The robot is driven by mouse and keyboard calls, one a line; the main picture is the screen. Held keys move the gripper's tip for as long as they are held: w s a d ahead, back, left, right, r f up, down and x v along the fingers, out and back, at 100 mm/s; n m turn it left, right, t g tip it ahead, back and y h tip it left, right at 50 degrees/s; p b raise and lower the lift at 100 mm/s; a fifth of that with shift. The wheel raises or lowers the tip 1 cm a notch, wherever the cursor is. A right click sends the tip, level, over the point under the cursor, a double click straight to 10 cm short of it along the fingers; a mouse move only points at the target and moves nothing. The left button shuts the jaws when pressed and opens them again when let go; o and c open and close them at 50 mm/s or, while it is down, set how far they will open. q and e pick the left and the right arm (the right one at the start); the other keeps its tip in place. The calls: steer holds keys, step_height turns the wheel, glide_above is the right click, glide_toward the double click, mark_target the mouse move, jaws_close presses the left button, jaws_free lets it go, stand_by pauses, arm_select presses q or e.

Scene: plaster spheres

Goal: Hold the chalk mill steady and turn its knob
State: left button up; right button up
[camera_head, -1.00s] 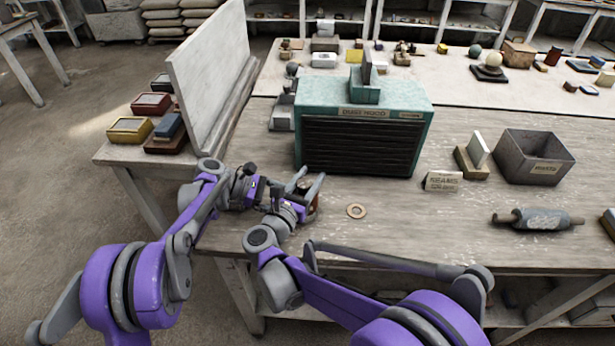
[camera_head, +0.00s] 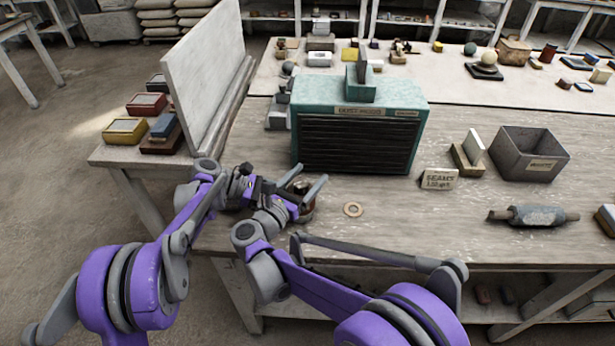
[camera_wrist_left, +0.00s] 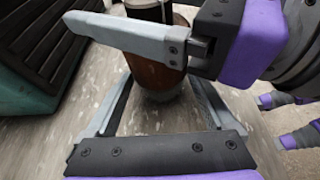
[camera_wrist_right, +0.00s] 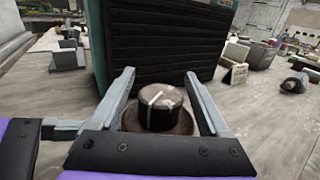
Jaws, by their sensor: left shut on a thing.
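The chalk mill (camera_wrist_left: 158,78) is a brown cylinder, upright on the bench near its front left edge, mostly hidden by my grippers in the head view. My left gripper (camera_wrist_left: 158,95) is shut on its body from the side, low down. The mill's round dark knob (camera_wrist_right: 160,108), with a pale stripe across its top, shows in the right wrist view. My right gripper (camera_head: 306,181) is open above the mill, one finger on each side of the knob; gaps show between fingers and knob in the right wrist view (camera_wrist_right: 160,95).
A teal cabinet (camera_head: 358,145) with black slats stands just behind the mill. A pale upright board (camera_head: 207,75) stands at left.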

steer(key=v, duration=1.2)
steer(key=w+d+n+y, duration=0.1)
steer(key=w+y, duration=0.1)
steer(key=w, duration=0.1)
steer(key=w+d+n+t+y, duration=0.1)
steer(key=w+d, duration=0.1)
steer(key=w, duration=0.2)
steer(key=w+d+n+t+y, duration=0.1)
steer(key=w+d+y, duration=0.1)
steer(key=w, duration=0.1)
steer(key=shift+w+y, duration=0.3)
steer(key=shift+w, duration=0.1)
stand_by(0.3)
jaws_close()
